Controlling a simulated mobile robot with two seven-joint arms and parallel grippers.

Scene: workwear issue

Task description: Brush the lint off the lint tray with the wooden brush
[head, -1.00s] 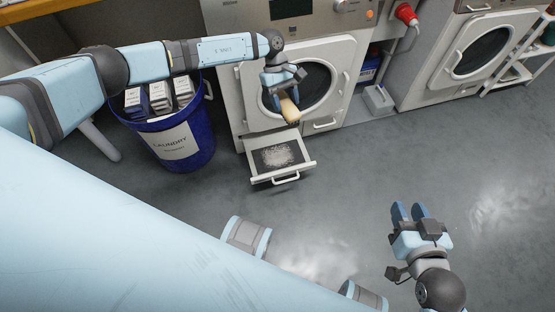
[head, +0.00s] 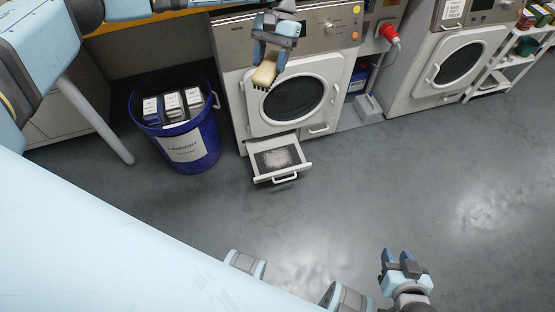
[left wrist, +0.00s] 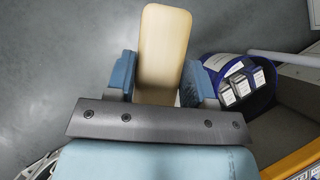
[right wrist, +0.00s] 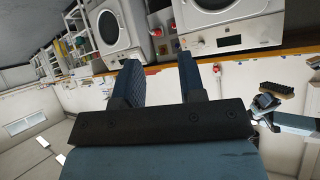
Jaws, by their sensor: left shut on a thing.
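The wooden brush (head: 266,73) has a pale wood body and dark bristles. My left gripper (head: 268,58) is shut on it and holds it in the air in front of the dryer, above the tray. The brush also shows between the fingers in the left wrist view (left wrist: 163,50). The lint tray (head: 263,176) is a pulled-out white drawer with a dark bed below the dryer door. Pale grey lint (head: 278,158) lies on its bed. My right gripper (head: 402,262) is open and empty, low over the floor, well right of the tray.
The dryer (head: 240,105) has its round door above the tray. A blue laundry bin (head: 207,150) with several boxes stands left of it. A second dryer (head: 415,90) and a white shelf (head: 497,75) stand at the right. The floor in front is clear.

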